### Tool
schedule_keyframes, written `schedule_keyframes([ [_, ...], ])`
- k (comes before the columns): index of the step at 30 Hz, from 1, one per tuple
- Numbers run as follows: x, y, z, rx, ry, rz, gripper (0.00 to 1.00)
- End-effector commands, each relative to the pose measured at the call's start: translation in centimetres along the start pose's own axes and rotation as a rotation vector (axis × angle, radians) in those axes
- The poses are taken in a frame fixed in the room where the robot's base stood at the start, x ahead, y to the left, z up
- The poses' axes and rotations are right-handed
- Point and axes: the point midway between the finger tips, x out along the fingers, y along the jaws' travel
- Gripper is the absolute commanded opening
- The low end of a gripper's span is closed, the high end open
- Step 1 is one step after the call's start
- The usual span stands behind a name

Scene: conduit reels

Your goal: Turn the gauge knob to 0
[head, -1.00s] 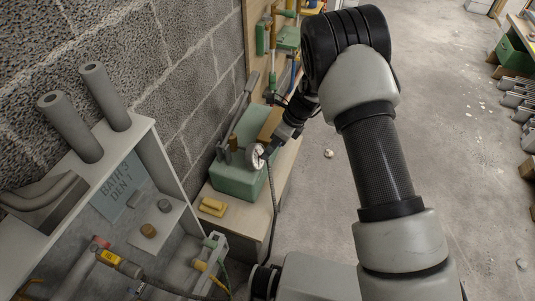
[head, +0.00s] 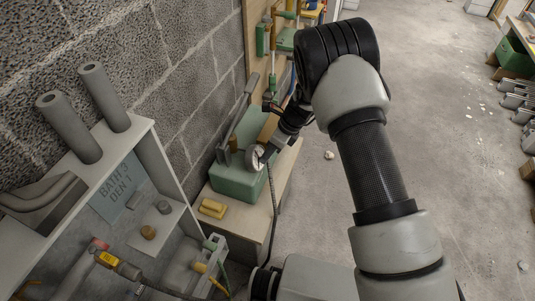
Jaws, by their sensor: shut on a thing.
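A green box (head: 238,184) stands on a light bench by the block wall. A small white round dial (head: 253,158), which looks like the gauge, faces out at the box's upper front edge. My gripper (head: 263,157) reaches it from the right and is shut at the dial, on what I take to be the gauge knob. The fingers and wrist cover most of the knob. The scale marks and pointer are too small to read, so I cannot tell the setting.
A grey lever (head: 245,108) rises behind the box. A yellow block (head: 212,208) lies on the bench before it. A dark cable (head: 272,205) hangs by the bench's right side. An open cabinet (head: 150,165) stands at left. The floor at right is mostly clear.

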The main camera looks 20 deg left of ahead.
Motion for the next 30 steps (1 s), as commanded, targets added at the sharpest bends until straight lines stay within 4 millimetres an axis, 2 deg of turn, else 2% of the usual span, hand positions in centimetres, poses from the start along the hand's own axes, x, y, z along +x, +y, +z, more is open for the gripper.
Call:
schedule_keyframes([
  [11, 0.5, 0.3, -0.2, -0.118, -0.002, -0.122, 0.0],
  [18, 0.9, 0.6, -0.6, -0.271, -0.002, -0.277, 0.0],
  [30, 0.7, 1.1, -0.9, -0.511, 0.0, -0.521, 0.0],
])
